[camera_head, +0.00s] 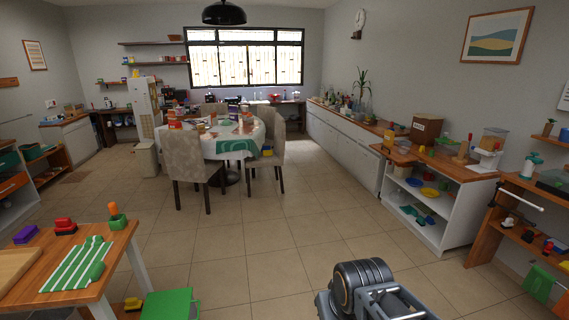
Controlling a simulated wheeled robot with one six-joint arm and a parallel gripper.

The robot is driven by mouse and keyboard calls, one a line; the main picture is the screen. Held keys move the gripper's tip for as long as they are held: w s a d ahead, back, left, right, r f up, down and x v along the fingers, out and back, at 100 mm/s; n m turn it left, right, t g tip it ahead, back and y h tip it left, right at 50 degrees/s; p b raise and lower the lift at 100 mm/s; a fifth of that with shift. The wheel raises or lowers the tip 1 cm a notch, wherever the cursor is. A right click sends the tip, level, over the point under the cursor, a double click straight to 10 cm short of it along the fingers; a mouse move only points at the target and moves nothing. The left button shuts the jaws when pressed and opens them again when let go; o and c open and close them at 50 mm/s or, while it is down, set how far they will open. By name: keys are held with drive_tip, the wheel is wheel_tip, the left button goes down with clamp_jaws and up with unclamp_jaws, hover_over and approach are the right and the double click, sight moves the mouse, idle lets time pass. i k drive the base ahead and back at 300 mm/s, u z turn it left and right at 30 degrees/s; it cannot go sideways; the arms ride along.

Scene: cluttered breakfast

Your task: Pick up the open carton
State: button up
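A brown cardboard box (425,128) stands upright on the right-hand wooden counter, at the back of its near section. It may be the open carton, but its top is too small in view to tell whether it is open. The dining table far off also holds several small packages, too small to tell apart. Part of my arm shows at the bottom edge, right of the middle, far from the box. The fingers of my gripper are not in view.
The dining table (208,150) with a white cloth and chairs (192,170) stands in the middle distance. A wooden table (110,265) is at the near left, with a green stool (170,304) beside it. Shelves (540,205) line the right wall. The tiled floor (270,235) between is clear.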

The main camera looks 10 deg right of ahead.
sight(389, 134)
drive_tip(key=z, duration=0.35)
drive_tip(key=i, duration=2.15)
drive_tip(key=z, duration=0.7)
drive_tip(key=i, duration=2.75)
drive_tip(key=z, duration=0.25)
drive_tip(key=i, duration=1.5)
